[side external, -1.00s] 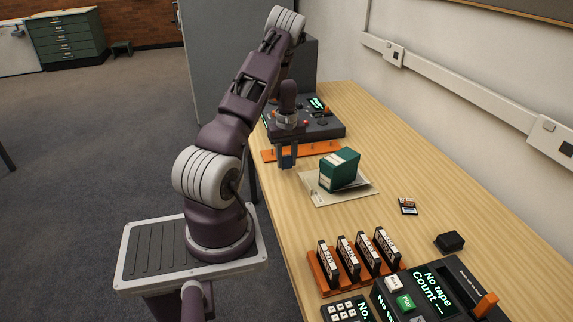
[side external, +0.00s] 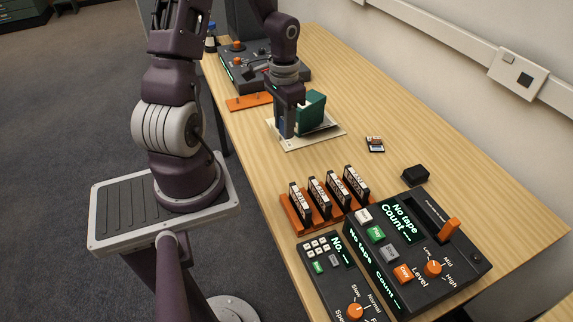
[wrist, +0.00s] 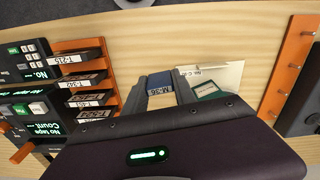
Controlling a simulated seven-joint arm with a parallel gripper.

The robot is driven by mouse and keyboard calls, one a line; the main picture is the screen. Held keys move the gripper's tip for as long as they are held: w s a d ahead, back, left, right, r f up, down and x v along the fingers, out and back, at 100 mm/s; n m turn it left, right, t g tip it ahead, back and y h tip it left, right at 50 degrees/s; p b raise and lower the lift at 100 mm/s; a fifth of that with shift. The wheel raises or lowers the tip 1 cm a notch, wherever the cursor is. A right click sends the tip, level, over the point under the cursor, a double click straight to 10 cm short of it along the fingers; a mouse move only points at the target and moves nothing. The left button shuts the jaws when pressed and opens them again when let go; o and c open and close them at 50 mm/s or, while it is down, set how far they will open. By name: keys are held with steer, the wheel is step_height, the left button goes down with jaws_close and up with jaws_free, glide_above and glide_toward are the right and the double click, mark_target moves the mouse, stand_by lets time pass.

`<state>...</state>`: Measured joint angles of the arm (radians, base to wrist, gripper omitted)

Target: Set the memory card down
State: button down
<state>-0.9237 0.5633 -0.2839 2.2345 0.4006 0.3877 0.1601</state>
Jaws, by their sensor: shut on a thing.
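My gripper (side external: 287,128) is shut on the memory card, a flat blue piece with a white label; in the wrist view the card (wrist: 160,86) shows between the two fingers. In the side view the fingers and arm hide most of it. The gripper points down over the near left part of a pale paper sheet (side external: 333,132), beside a dark green box (side external: 313,108). I cannot tell whether the card touches the sheet. The green box also shows in the wrist view (wrist: 207,90), close to the right finger.
An orange rack (side external: 291,215) holds several black labelled cartridges. Consoles (side external: 440,240) fill the near end; another console (side external: 290,68) and an orange peg strip (side external: 248,101) stand behind.

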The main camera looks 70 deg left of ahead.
mark_target(287, 166)
steer(key=shift+d+f+m, duration=0.5)
steer(key=shift+d+m, duration=0.4)
step_height(287, 166, down, 9)
steer(key=shift+w+r, duration=0.1)
steer(key=shift+r, duration=0.05)
steer(key=c, duration=1)
jaws_free()
